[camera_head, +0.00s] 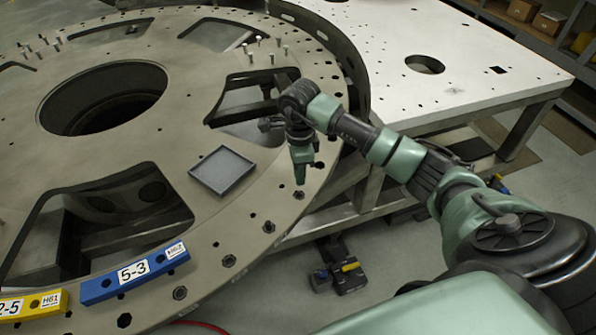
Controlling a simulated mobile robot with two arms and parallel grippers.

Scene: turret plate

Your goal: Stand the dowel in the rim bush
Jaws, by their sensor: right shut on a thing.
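My right gripper (302,174) points down over the rim of the turret plate (180,130), just right of a small grey tray. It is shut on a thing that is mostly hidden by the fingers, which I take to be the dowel. Several dark bushes sit along the rim, one (299,195) just below the gripper tip and another (229,261) farther down left. I cannot tell whether the held thing touches the plate. My left gripper is not in view.
The shallow grey tray (222,170) looks empty. Blue (134,272) and yellow (32,305) labelled blocks lie at the lower left. Several upright pins (272,58) stand at the back. Large openings cut the plate. A pale table (470,65) stands at right.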

